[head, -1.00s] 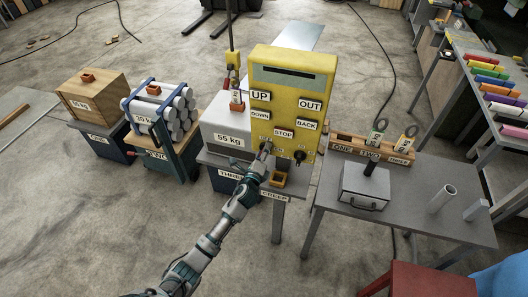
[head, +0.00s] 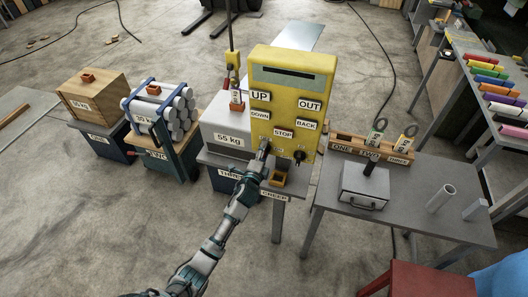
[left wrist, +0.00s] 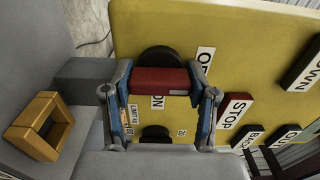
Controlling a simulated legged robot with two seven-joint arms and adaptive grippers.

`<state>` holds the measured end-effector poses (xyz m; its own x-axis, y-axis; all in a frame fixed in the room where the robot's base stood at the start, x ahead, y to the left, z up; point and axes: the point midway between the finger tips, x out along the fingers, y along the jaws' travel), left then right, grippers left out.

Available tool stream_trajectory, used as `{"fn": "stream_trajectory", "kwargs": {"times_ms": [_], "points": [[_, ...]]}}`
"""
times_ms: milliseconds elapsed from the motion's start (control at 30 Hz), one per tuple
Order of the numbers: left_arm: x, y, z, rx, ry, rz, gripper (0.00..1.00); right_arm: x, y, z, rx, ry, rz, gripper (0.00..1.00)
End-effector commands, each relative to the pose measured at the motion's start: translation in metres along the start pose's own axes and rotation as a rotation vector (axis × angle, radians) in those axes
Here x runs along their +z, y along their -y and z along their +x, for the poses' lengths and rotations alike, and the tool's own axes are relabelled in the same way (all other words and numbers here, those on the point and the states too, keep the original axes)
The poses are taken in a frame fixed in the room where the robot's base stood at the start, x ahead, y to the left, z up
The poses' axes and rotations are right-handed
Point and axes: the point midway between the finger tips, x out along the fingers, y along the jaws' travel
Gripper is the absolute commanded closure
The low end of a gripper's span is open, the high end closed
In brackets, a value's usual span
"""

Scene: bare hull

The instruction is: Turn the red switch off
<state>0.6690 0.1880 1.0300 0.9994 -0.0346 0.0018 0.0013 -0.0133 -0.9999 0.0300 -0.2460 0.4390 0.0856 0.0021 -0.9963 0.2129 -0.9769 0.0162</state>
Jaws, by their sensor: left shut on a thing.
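The red switch (left wrist: 160,80) is a red bar handle on a black round base, on the face of the yellow control box (head: 293,90). In the left wrist view, an ON label (left wrist: 158,103) sits just below the handle and a partly visible OFF label (left wrist: 205,62) to its upper right. My left gripper (left wrist: 157,72) has a finger on each end of the red bar and is shut on it. In the head view my left gripper (head: 263,151) is at the box's lower left and hides the switch. My right gripper is not in view.
A black knob (left wrist: 155,133) with small number labels sits below the switch in the left wrist view. The STOP (head: 283,133) and BACK (head: 307,125) labels are close by on the box. A small yellow open block (head: 279,179) stands just below it.

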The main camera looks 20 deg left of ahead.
Motion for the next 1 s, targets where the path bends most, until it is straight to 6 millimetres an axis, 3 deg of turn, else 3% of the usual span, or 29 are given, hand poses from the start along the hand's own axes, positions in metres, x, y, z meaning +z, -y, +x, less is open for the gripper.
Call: {"fn": "stream_trajectory", "kwargs": {"times_ms": [267, 300, 400, 767, 1000], "points": [[0.000, -0.007, -0.001, 0.014, 0.002, -0.004, 0.77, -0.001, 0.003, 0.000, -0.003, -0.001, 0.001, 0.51], [0.000, -0.007, -0.001, 0.014, 0.002, -0.003, 0.35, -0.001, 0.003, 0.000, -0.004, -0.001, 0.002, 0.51], [0.000, -0.006, -0.001, 0.012, 0.002, -0.003, 0.17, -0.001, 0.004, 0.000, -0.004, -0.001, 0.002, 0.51], [0.000, -0.002, -0.005, 0.004, 0.001, -0.001, 0.17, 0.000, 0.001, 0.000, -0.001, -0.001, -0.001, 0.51], [0.000, -0.004, -0.048, 0.007, 0.000, -0.001, 0.17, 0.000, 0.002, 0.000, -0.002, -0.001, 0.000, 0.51]]}}
